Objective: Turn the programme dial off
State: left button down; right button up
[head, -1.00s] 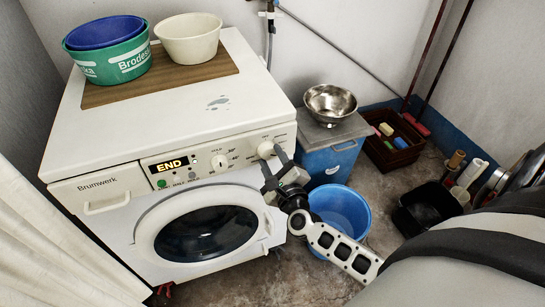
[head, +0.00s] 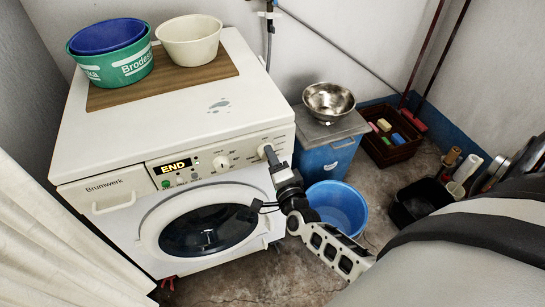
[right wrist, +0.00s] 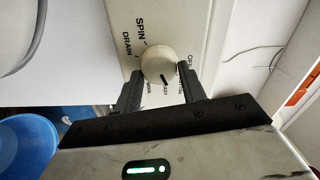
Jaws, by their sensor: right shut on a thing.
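The washing machine (head: 75,215) stands at the left in the head view, its lit display (head: 174,167) reading END. The programme dial (right wrist: 157,62) is a round cream knob on its panel, with a dark pointer mark toward the lower right in the right wrist view. The letters SPIN and DRAIN show beside it; other labels are partly covered by the fingers. My right gripper (right wrist: 156,75) is shut on the dial, one finger on each side. In the head view, my right gripper (head: 268,153) mostly hides the dial. My left gripper is not in view.
A smaller knob (head: 221,161) sits left of the dial. A green tub (head: 125,68) and a cream bowl (head: 190,42) stand on a board atop the machine. A blue bucket (head: 340,205) and a blue box (head: 325,160) with a metal bowl (head: 328,100) stand to the right.

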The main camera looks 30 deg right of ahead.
pick_arm(q)
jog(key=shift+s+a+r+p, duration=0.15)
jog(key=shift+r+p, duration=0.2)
jog(key=shift+p, duration=0.5)
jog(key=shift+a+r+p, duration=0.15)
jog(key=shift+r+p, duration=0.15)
jog(key=shift+p, duration=0.55)
pick_arm(e)
jog(key=shift+a+n, duration=0.15)
jog(key=shift+n, duration=6.65)
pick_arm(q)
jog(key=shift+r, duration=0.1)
pick_arm(e)
jog(key=o, duration=1)
jog(key=shift+r, duration=0.1)
